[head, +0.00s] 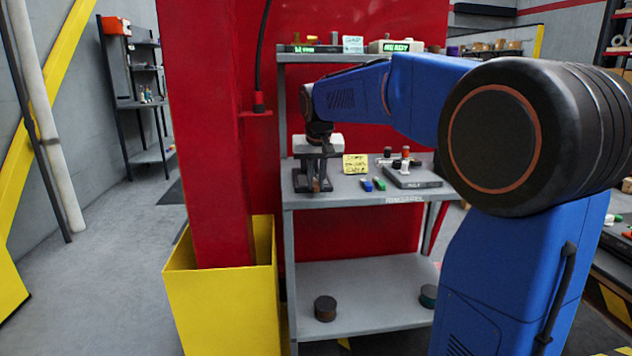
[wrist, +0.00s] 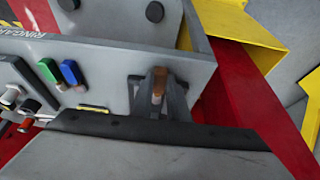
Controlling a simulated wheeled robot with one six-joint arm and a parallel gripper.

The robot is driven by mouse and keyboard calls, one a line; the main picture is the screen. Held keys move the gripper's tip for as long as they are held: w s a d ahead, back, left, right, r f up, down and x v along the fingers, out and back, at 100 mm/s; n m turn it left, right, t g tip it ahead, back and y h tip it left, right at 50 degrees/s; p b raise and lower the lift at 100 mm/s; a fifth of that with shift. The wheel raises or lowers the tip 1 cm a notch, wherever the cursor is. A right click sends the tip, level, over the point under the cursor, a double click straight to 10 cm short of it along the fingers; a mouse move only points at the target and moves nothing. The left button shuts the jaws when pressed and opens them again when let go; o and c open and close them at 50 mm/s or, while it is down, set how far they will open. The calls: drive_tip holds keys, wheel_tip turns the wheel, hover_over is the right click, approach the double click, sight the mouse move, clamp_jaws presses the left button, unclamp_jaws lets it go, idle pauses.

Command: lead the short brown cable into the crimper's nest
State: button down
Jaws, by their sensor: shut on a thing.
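My gripper (head: 315,182) is at the left end of the middle shelf. Its dark fingers also show in the wrist view (wrist: 157,98), shut on the short brown cable (wrist: 158,82). The cable's brown end shows between the fingers; the rest of it is hidden by them. In the head view the cable (head: 316,185) is only a small brown spot. A dark upright shape around the fingers may be the crimper, but I cannot tell it from the gripper. The nest is not clearly visible, so I cannot tell whether the cable touches it.
A red post (head: 205,130) and yellow bin (head: 222,305) stand to the left.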

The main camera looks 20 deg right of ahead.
sight(315, 180)
drive_tip(key=shift+w+d, duration=0.3)
drive_tip(key=shift+w, duration=0.6)
drive_tip(key=shift+w+d, duration=0.25)
drive_tip(key=shift+w, duration=0.65)
drive_tip(key=c, duration=1.6)
unclamp_jaws()
drive_tip(key=v, duration=1.7)
drive_tip(key=shift+r, duration=0.25)
drive_tip(key=shift+c, duration=0.7)
